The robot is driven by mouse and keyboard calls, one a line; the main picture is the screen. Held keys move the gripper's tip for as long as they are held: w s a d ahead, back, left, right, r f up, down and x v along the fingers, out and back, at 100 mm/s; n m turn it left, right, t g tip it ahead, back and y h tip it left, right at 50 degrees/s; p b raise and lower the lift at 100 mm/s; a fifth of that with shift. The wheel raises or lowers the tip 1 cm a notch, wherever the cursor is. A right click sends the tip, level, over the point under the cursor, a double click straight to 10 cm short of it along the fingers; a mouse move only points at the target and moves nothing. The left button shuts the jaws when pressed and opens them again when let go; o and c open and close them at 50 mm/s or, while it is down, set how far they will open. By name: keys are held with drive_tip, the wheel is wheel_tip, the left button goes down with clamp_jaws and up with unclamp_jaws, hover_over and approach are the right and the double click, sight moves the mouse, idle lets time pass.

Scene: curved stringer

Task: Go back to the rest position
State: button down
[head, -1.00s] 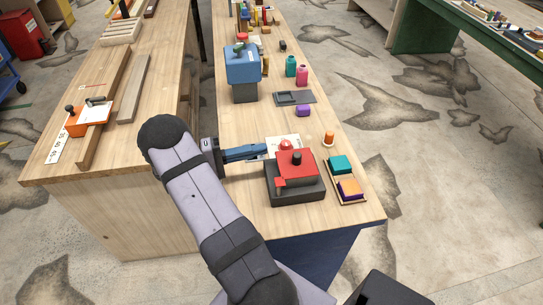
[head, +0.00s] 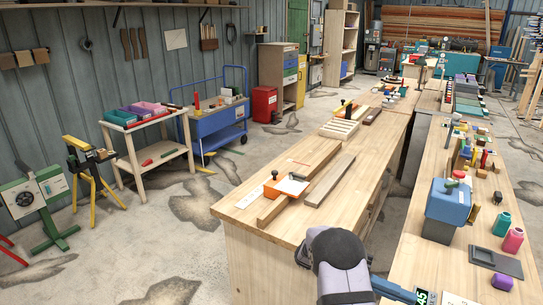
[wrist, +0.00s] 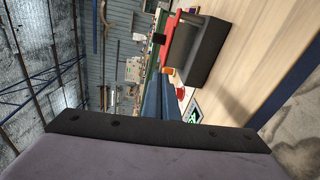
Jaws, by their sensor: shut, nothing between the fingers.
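My gripper (wrist: 166,98) shows in the wrist view as narrow blue fingers, shut and empty. In the head view a blue part of it (head: 390,288) shows at the bottom edge, and its tip is hidden or cut off. My grey arm link rises from the bottom of the head view.
A small display with green digits (head: 421,297) is near my gripper. The left bench (head: 345,200) holds wooden strips and an orange block (head: 284,188).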

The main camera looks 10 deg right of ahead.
drive_tip(key=s+a+n+t+y+p, duration=0.1)
drive_tip(key=s+a+n+t+y, duration=0.1)
drive_tip(key=a, duration=0.7)
drive_tip(key=s+a+n+t+y+p, duration=0.2)
drive_tip(key=a+t+y, duration=0.3)
drive_tip(key=a, duration=0.4)
drive_tip(key=s+a+n+t+y+p, duration=0.1)
drive_tip(key=s+a+n+t+y, duration=0.2)
drive_tip(key=a, duration=0.6)
drive_tip(key=s+y, duration=0.1)
drive_tip(key=y, duration=0.1)
drive_tip(key=shift+s+a+f+t+y+p, duration=0.2)
drive_tip(key=shift+s+f+t+y+p, duration=0.1)
drive_tip(key=shift+f+t+y, duration=0.1)
